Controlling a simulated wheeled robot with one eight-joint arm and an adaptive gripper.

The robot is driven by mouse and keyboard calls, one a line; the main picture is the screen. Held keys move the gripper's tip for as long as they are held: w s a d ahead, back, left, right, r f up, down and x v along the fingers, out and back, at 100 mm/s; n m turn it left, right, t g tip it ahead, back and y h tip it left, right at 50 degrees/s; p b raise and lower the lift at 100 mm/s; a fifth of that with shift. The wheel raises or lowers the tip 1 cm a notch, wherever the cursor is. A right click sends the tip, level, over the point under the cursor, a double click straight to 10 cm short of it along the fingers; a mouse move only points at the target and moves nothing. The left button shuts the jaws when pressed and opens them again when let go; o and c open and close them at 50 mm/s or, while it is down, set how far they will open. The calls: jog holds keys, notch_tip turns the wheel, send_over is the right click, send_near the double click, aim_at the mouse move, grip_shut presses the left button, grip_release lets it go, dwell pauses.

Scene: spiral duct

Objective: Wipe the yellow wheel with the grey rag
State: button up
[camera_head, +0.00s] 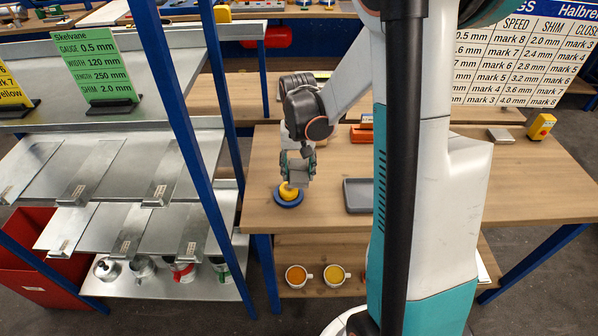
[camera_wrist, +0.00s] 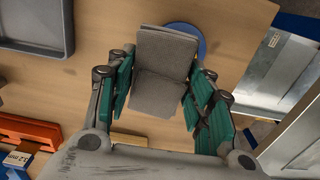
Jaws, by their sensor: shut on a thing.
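The yellow wheel (camera_head: 288,190) sits on a round blue base (camera_head: 289,202) near the left front part of the wooden table. My gripper (camera_head: 298,168) points down right over it and hides part of the wheel. In the wrist view my gripper (camera_wrist: 158,88) has its teal fingers shut on the grey rag (camera_wrist: 163,68), a folded grey block. The rag also shows between the fingers in the head view (camera_head: 299,173). The blue base (camera_wrist: 185,35) shows partly behind the rag in the wrist view; the yellow wheel is hidden there. I cannot tell if rag and wheel touch.
A grey tray (camera_head: 358,196) lies right of my gripper. An orange tool (camera_head: 362,133) and a yellow box (camera_head: 541,126) are farther back. A blue-posted shelf (camera_head: 178,125) with metal sheets stands close on the left. Two cups (camera_head: 334,275) stand below the table. The table's right part is mostly clear.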

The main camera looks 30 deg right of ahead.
jog(key=shift+r+p, duration=0.7)
jog(key=shift+r, duration=0.7)
jog(key=shift+f, duration=0.1)
